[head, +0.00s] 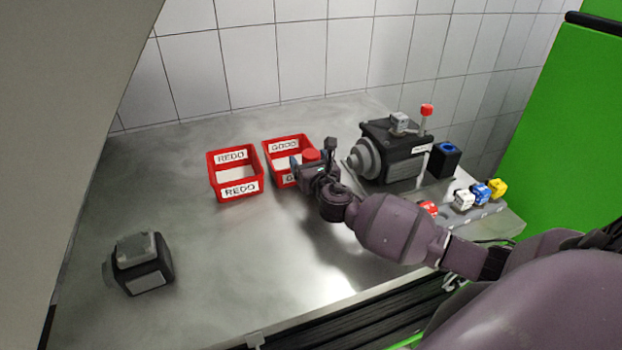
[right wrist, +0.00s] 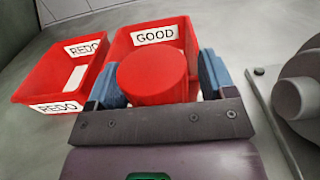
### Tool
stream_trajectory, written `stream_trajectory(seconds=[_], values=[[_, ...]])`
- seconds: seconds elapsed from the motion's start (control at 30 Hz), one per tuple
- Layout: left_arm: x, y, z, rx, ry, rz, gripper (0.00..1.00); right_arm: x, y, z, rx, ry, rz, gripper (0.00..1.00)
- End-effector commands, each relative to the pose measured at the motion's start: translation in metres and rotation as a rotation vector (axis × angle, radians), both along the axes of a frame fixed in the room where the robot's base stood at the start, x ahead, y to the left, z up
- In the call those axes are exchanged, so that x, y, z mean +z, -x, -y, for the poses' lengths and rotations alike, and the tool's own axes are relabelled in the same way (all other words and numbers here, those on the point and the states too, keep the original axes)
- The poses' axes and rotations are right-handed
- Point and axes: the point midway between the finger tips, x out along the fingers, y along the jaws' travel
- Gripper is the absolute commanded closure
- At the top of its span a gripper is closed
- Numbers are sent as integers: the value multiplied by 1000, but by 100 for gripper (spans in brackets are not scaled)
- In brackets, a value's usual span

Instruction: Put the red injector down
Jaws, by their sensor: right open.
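The red injector shows as a round red top (right wrist: 153,77) between the fingers of my right gripper (right wrist: 160,85) in the right wrist view. The fingers are open, with blue pads on either side of it. In the head view, the right gripper (head: 312,168) is at the red box marked GOOD (head: 288,145), with the injector's red top (head: 311,155) beside its fingers. The injector's lower part is hidden, so I cannot tell whether it rests in the box. My left gripper is not in view.
A red box marked REDO (head: 235,172) stands left of the GOOD box. A dark pump (head: 390,155) with a red-topped rod stands to the right. A rack (head: 490,210) holds white, blue and yellow pieces. A grey device (head: 140,265) sits front left. The middle table is clear.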

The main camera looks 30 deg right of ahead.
Motion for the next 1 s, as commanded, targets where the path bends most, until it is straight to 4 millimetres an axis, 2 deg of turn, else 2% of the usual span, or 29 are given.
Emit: stream_trajectory(seconds=[0.1, 0.5, 0.53, 0.57, 0.8, 0.93, 1.0], values=[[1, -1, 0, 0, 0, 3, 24, 0, 0, 0, 0, 0, 0, 25], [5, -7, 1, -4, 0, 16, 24, 0, 0, 0, 0, 0, 0, 85], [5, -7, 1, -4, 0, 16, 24, 1, 0, 0, 0, 0, 2, 85], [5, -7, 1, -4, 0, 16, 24, 1, 0, 0, 0, 0, 2, 90], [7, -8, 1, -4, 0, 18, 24, 5, 0, 0, 0, 1, 3, 90], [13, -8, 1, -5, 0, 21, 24, 20, 0, 0, 0, 1, 6, 90], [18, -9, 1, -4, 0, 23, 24, 33, 0, 0, 1, 3, 7, 90]])
